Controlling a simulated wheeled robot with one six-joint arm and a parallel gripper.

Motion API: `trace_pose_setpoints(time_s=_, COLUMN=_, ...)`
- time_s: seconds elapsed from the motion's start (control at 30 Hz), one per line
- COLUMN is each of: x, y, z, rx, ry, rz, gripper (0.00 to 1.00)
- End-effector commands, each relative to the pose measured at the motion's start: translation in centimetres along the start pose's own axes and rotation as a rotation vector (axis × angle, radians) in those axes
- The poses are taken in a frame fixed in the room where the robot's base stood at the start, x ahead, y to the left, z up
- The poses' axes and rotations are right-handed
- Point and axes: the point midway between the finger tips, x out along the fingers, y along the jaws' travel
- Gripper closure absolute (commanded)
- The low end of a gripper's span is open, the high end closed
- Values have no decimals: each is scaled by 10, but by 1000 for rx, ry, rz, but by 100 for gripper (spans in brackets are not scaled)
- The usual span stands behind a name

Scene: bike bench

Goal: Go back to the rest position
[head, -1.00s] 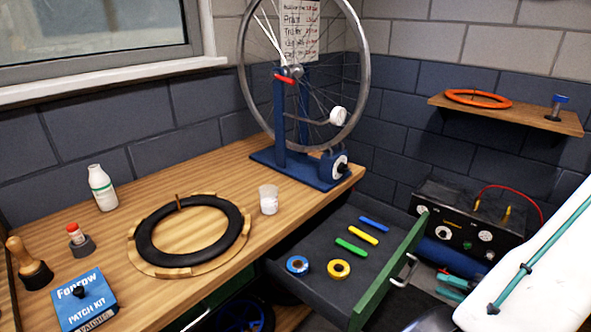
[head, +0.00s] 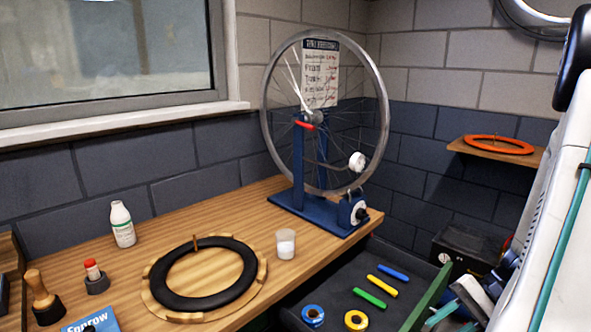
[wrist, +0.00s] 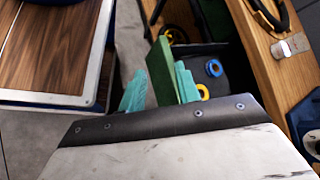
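My gripper (wrist: 160,92) is open in the wrist view, its two teal fingertips apart with nothing held between them. Behind the fingers is the green front (wrist: 161,68) of the open drawer (head: 340,285); I cannot tell whether they touch it. In the head view my arm fills the right edge, and the teal fingers show low beside the drawer front. The drawer holds a blue tape roll (head: 313,315), a yellow tape roll (head: 356,320), and blue, yellow and green sticks.
The workbench (head: 130,285) carries a black tyre (head: 170,299) on a wooden ring, a white bottle (head: 122,224), a cup (head: 285,244) and a wheel on a blue stand (head: 299,180). An orange ring (head: 500,144) lies on the wall shelf. A brown tabletop (wrist: 50,45) shows in the wrist view.

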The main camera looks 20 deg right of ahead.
Motion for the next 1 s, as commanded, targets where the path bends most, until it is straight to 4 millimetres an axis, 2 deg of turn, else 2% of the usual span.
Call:
trace_pose_setpoints(time_s=0.03, x=1, y=-14, z=13, rx=-27, ry=2, rz=88, gripper=67)
trace_pose_setpoints(time_s=0.1, x=4, y=-28, z=29, rx=-54, ry=10, rz=204, gripper=67)
trace_pose_setpoints(time_s=0.27, x=8, y=-56, z=66, rx=-145, ry=67, rz=444, gripper=67)
trace_pose_setpoints(time_s=0.5, x=16, y=-91, z=122, rx=-367, ry=208, rz=724, gripper=67)
trace_pose_setpoints(time_s=0.73, x=26, y=-118, z=178, rx=-705, ry=348, rz=879, gripper=67)
trace_pose_setpoints(time_s=0.9, x=37, y=-131, z=216, rx=-946, ry=398, rz=895, gripper=67)
trace_pose_setpoints(time_s=1.0, x=41, y=-136, z=230, rx=-1032, ry=407, rz=886, gripper=67)
